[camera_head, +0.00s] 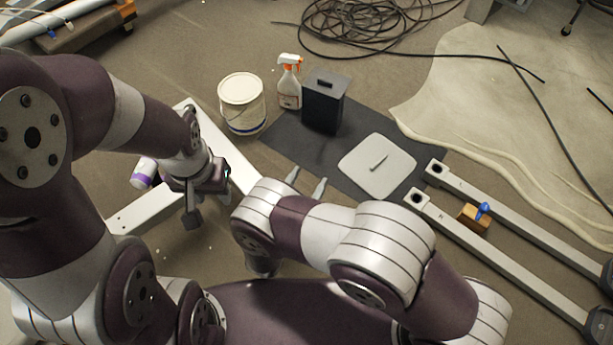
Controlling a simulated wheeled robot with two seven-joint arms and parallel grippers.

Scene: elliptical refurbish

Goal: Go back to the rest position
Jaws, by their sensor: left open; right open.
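My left gripper (204,208) is dark grey and points down over the floor, left of the middle. Its jaws are open with nothing seen between them. It is beside a white beam of a frame (135,214). My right arm (315,234) is folded across the lower middle, with its wrist bent downward. The gripper at its end is hidden behind my own links. Two pale grey tapered tips (319,188) show just beyond the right forearm at the mat's near edge; their lower parts are hidden.
A dark mat (279,139) holds a black box (324,104) and a white square plate (378,165). A white tub (242,104) and spray bottle (289,82) stand nearby. A purple-white container (144,173) is left. Two grey rails (500,265) lie right, with black cable (350,28) behind.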

